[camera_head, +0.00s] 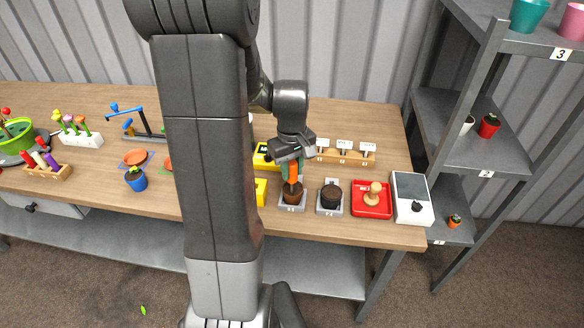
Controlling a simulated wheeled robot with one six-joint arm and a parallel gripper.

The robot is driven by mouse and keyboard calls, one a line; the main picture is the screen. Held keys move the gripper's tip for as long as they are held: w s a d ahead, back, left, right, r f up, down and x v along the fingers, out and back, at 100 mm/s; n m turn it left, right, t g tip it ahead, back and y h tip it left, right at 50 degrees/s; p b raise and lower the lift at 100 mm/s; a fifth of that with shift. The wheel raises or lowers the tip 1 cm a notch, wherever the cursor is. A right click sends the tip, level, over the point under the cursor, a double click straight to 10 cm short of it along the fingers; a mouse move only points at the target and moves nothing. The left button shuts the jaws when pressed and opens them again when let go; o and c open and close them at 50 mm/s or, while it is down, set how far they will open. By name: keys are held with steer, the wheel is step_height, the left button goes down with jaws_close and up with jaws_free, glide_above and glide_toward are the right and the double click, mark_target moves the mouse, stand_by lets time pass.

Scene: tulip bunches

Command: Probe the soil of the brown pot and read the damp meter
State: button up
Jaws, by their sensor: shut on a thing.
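The brown pot (293,197) stands on a small grey labelled base near the front edge of the table. My gripper (292,172) is directly above it, pointing down and shut on an orange probe (293,180). The probe's lower end meets the pot's top; I cannot tell how deep it is in the soil. A yellow device with a dark face (263,156), perhaps the damp meter, lies behind the gripper, partly hidden by my arm. Its reading is too small to make out.
A dark pot (331,196) on a grey base, a red tray (371,198) with a wooden stamp and a white box (411,198) stand to the right. A yellow block (261,191) is close on the left. A labelled wooden rack (345,156) is behind.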

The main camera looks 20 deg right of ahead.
steer(key=shift+r+p, duration=2.8)
steer(key=shift+r, duration=0.75)
steer(key=shift+f, duration=0.1)
